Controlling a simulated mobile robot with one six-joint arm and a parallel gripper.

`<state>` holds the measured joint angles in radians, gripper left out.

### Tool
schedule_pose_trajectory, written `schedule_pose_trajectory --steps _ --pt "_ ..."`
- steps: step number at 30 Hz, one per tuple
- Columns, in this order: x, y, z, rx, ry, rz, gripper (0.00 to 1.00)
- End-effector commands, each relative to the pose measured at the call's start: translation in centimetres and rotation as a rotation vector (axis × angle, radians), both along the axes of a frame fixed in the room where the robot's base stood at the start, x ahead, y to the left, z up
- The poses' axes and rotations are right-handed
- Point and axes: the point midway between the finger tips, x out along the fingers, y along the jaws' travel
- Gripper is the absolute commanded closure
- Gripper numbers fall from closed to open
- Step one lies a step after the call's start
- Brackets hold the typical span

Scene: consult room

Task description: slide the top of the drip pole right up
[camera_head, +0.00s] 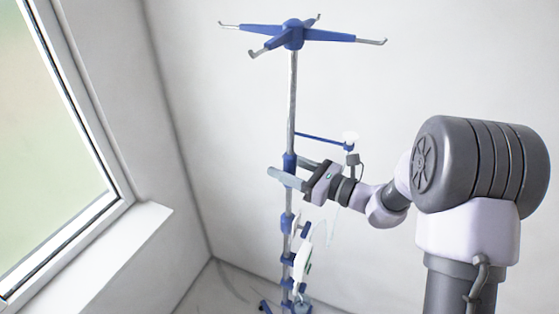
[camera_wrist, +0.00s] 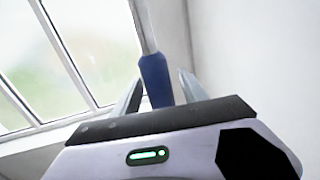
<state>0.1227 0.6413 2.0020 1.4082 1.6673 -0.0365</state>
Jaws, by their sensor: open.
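The drip pole (camera_head: 291,105) stands upright near the corner of the room. Its top (camera_head: 293,36) is a blue hub with arms ending in small hooks. A thin silver rod runs from the hub down into a blue collar (camera_head: 289,161). My gripper (camera_head: 284,168) is at the collar's height, reaching in from the right. In the wrist view the blue collar (camera_wrist: 155,80) stands between the two open fingers of my gripper (camera_wrist: 160,78), with the rod rising above it. I cannot tell whether either finger touches the collar.
A blue side arm (camera_head: 320,138) with a small white cup sticks out right, just above my gripper. Tubing and a white device (camera_head: 303,262) hang lower on the pole. A window (camera_head: 50,130) with a sill is at the left; bare walls stand behind.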

Motion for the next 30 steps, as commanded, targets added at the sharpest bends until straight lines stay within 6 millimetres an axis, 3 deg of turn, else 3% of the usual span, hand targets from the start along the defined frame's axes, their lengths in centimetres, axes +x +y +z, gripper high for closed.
schedule_pose_trajectory --steps 5,13,21,30 --pt "0.72 1.44 0.00 0.000 0.001 0.002 0.49" --pt "0.81 1.56 -0.04 0.000 0.001 0.001 0.49" --pt "0.80 1.55 -0.03 -0.001 0.000 0.001 1.00" --pt "0.79 1.54 -0.02 -0.001 0.000 0.001 1.00"
